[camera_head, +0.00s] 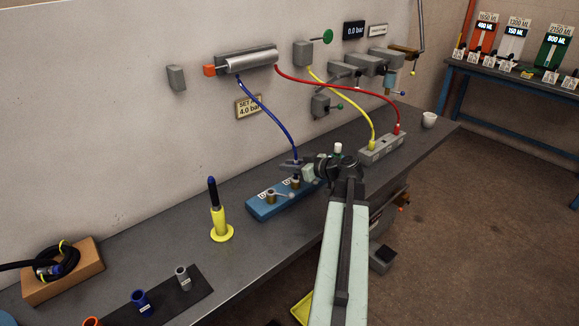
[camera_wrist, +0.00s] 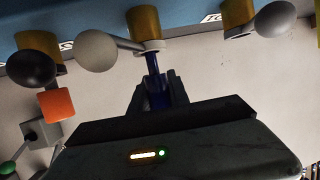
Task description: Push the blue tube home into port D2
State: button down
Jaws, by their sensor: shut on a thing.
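The blue tube (camera_head: 264,105) hangs in a curve from the silver cylinder on the wall down to my gripper (camera_head: 297,164). In the wrist view my gripper (camera_wrist: 158,92) is shut on the blue tube (camera_wrist: 154,68) near its end. The tube end meets the mouth of the middle brass port (camera_wrist: 146,24) on the blue block (camera_head: 262,207). I cannot tell how deep it sits. The port's label is not readable, so I cannot confirm it as D2. My arm hides the right part of the block in the head view.
Red (camera_head: 335,86) and yellow (camera_head: 340,103) tubes run to a grey block (camera_head: 382,148). A yellow-based tool (camera_head: 221,230) stands left on the bench.

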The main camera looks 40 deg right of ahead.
jog(key=shift+f+b, duration=0.3)
jog(key=shift+f, duration=0.1)
jog(key=c, duration=1.2)
grip_release()
jog(key=shift+o, duration=0.2)
jog(key=p+v, duration=0.2)
jog(key=v, duration=0.6)
jog(key=shift+p, duration=0.35)
